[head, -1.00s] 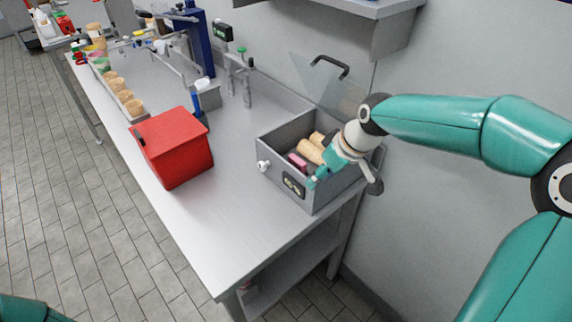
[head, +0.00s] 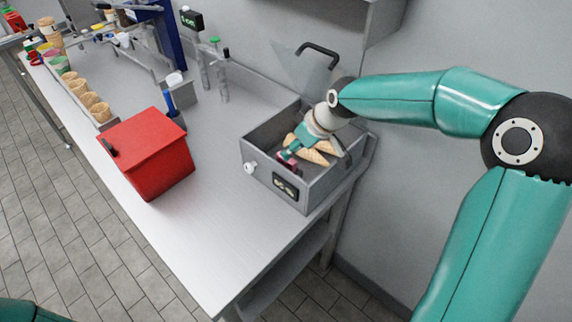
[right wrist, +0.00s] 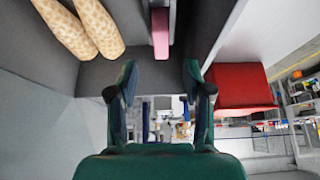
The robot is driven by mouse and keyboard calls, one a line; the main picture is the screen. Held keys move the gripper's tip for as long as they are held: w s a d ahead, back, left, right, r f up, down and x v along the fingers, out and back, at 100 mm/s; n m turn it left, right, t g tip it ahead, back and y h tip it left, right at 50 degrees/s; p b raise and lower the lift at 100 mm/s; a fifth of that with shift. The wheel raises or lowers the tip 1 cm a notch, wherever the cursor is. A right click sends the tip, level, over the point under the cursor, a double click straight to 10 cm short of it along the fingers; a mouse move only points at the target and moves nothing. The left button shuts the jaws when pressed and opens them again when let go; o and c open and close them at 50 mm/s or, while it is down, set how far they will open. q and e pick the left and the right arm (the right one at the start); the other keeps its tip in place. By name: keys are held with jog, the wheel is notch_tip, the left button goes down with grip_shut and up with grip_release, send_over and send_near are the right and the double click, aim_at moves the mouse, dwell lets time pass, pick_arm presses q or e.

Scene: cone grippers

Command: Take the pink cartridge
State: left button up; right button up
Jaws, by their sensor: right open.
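The pink cartridge (right wrist: 160,33) shows in the right wrist view at the top middle, ahead of and between my open fingertips and apart from them. In the head view it is mostly hidden by my right gripper (head: 289,152), which reaches down into the grey metal bin (head: 262,178). My right gripper also shows in the right wrist view (right wrist: 160,75), with nothing between its fingers. My left gripper is out of view; only a bit of my left arm shows at the bottom left of the head view.
Tan cones (head: 310,153) lie in the bin beside the cartridge, close to my right gripper. The bin's clear lid (head: 305,68) stands open behind. A red box (head: 150,155) stands to the left on the steel counter (head: 215,210), whose front part is clear.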

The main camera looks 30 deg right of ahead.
jog(key=shift+x, duration=1.05)
jog(key=x, duration=0.2)
jog(key=p+x, duration=0.1)
jog(key=x, duration=0.1)
jog(key=shift+s+f+p, duration=0.1)
jog(key=shift+s+p, duration=0.1)
jog(key=shift+p, duration=0.1)
jog(key=shift+w+a+f, duration=0.1)
jog(key=shift+w+f, duration=0.2)
jog(key=shift+f, duration=0.2)
grip_shut()
